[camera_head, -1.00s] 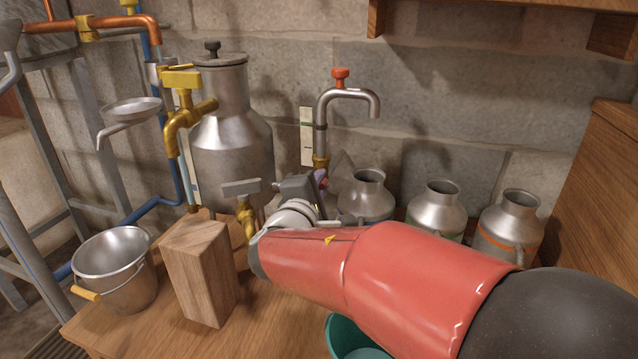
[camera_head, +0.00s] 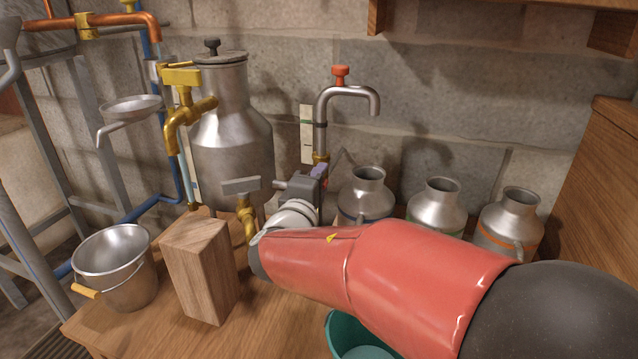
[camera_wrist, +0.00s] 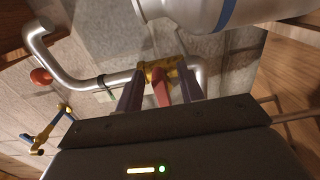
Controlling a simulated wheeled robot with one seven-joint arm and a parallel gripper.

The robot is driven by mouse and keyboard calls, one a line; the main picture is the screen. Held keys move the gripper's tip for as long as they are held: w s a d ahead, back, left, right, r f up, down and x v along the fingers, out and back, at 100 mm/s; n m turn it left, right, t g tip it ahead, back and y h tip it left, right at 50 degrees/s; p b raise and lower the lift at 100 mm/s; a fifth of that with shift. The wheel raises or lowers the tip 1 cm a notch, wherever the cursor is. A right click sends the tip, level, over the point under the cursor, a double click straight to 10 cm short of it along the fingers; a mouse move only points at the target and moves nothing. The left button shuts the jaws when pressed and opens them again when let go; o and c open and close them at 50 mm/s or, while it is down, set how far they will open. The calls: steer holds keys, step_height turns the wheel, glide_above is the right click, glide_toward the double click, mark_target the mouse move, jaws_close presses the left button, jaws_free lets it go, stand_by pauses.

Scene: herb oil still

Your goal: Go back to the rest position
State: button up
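My gripper (camera_head: 318,172) is at the foot of a steel gooseneck tap (camera_head: 321,125) with a red knob on top, at the back of the bench. In the wrist view my gripper (camera_wrist: 160,78) has its two purple-grey fingers apart. A red lever-like piece (camera_wrist: 160,92) shows between them, in front of the tap's brass fitting (camera_wrist: 158,68). Gaps seem to show on both sides of it; contact is not clear. In the head view my red forearm hides part of the bench, and the fingertips are small.
Several steel cans, one of them (camera_head: 366,192) nearest my gripper, stand right of the tap. A large steel vessel (camera_head: 232,150), brass valve (camera_head: 247,215), wooden block (camera_head: 200,268) and bucket (camera_head: 115,265) are to the left. A teal bowl (camera_head: 345,330) is partly under my arm.

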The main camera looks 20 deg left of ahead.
steer(key=s, duration=0.8)
steer(key=w+d+f+m+g+h, duration=0.1)
steer(key=w+d+m+g+h, duration=0.15)
steer(key=d, duration=0.85)
steer(key=w+d+f+m+g+h, duration=0.15)
steer(key=d+m+h, duration=0.25)
steer(key=d, duration=0.7)
steer(key=s+d+f+m+g, duration=0.1)
steer(key=s+d+m+g, duration=0.2)
steer(key=d, duration=0.3)
steer(key=s+d+f+m+g, duration=0.2)
steer(key=s+d, duration=0.3)
steer(key=d, duration=0.1)
steer(key=s+d+f+m+g+y, duration=0.1)
steer(key=s+d+f+m+g, duration=0.1)
steer(key=d, duration=0.4)
steer(key=shift+s+f+m+g, duration=0.15)
steer(key=shift+s+m+g, duration=0.7)
steer(key=shift+s, duration=0.5)
steer(key=s+f+m+y, duration=0.1)
steer(key=s+m+y, duration=0.3)
steer(key=s, duration=0.2)
step_height(320, 180, up, 13)
steer(key=p, duration=1.3)
steer(key=shift+w+p, duration=0.2)
steer(key=shift+p, duration=0.1)
